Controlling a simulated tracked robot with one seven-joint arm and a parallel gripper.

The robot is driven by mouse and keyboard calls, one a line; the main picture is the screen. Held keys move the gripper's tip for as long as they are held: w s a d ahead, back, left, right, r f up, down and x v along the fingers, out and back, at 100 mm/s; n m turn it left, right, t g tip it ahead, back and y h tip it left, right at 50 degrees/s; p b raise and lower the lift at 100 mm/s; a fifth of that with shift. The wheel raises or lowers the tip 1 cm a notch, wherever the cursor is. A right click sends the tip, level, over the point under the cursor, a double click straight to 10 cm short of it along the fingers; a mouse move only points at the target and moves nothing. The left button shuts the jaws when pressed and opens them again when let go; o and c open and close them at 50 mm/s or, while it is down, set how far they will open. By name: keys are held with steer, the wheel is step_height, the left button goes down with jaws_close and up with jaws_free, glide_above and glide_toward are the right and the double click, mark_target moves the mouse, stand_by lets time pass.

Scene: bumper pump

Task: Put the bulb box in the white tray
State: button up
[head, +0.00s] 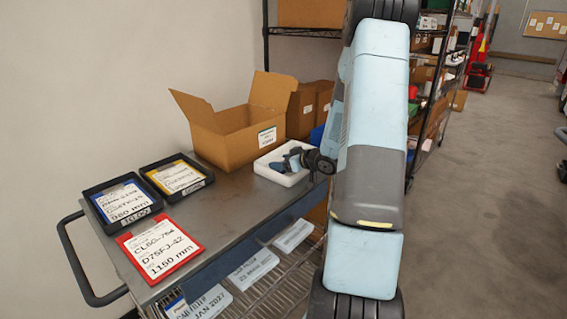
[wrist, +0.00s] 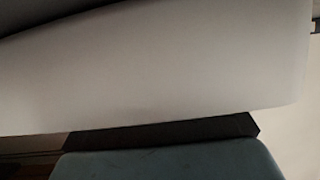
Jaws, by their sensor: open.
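The white tray (head: 272,176) is a small white foam-like tray on the far right part of the metal cart top. I cannot pick out the bulb box for certain in either view. My own arm stands large in front and hides what is behind it. The wrist view is filled by a blurred pale surface (wrist: 160,70), a dark strip and a blue-green surface.
The cart top (head: 222,205) holds an open cardboard box (head: 232,142), two black trays (head: 125,202) (head: 177,178) with label cards and a red-framed card (head: 160,250). Its front middle is bare. A lower wire shelf holds labelled white packs. Stocked shelving stands behind; open floor lies right.

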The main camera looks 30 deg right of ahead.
steer(key=v, duration=1.1)
steer(key=shift+s, duration=0.15)
steer(key=shift+s+d+r, duration=0.15)
steer(key=shift+s+r, duration=0.05)
steer(key=shift+r, duration=0.1)
step_height(320, 180, up, 10)
steer(key=w+a+m+h, duration=0.1)
steer(key=w+a+h, duration=0.1)
steer(key=h, duration=0.4)
steer(key=s+a+r+m+g+h, duration=0.2)
steer(key=s+a+r+m+h, duration=0.1)
steer(key=s+a+r, duration=0.3)
steer(key=s+a+r+g+y, duration=0.1)
steer(key=s+a+g, duration=0.1)
steer(key=s+a, duration=0.6)
steer(key=s+a+r+g+y, duration=0.2)
steer(key=s+a, duration=0.5)
steer(key=s, duration=0.6)
steer(key=shift+s+a+r+m+g+y, duration=0.3)
steer(key=shift+a+m, duration=0.1)
